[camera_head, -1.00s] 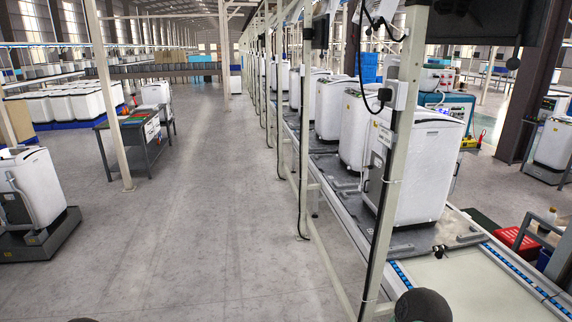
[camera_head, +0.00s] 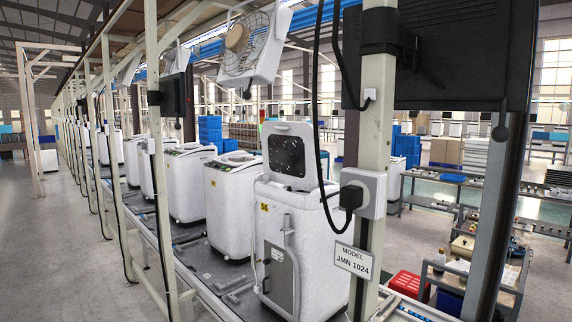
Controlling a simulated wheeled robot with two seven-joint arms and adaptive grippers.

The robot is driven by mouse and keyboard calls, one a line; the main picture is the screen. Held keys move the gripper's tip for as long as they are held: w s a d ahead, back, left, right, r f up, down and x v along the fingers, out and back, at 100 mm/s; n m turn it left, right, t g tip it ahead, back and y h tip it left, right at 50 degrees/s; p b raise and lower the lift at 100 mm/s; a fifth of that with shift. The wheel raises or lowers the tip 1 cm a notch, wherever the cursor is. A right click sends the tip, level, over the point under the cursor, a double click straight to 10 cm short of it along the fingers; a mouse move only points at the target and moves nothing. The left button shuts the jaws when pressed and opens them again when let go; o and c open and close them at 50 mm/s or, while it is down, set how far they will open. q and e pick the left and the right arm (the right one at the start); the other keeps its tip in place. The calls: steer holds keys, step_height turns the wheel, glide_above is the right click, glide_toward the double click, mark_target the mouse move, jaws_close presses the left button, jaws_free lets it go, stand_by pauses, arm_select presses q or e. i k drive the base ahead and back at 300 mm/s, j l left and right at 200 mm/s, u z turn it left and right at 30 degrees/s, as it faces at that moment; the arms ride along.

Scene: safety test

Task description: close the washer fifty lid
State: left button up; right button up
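The nearest washer (camera_head: 296,240) is a white top-loading machine standing on the conveyor line, right of the picture's middle. Its lid (camera_head: 289,157) stands raised, upright at the top of the machine, with a dark panel in a pale frame. A grey hose runs down the washer's side. I cannot read which washer is number fifty. Neither of my grippers shows in this view.
More white washers (camera_head: 226,194) stand in a row on the conveyor behind it. A pale post (camera_head: 375,150) with a black cable and socket box stands close in front, right of the washer. A red crate (camera_head: 408,286) and a cart are at lower right. Open floor (camera_head: 40,255) lies left.

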mark_target(288, 151)
steer(key=i+j+z, duration=0.1)
steer(key=z, duration=0.4)
steer(key=i+j+z, duration=0.25)
steer(key=j+z, duration=0.2)
steer(key=j, duration=0.3)
steer(key=i+j+z, duration=0.1)
steer(key=j+z, duration=0.15)
steer(key=j, duration=0.15)
steer(key=j+z, duration=0.25)
steer(key=j, duration=0.2)
steer(key=i, duration=0.05)
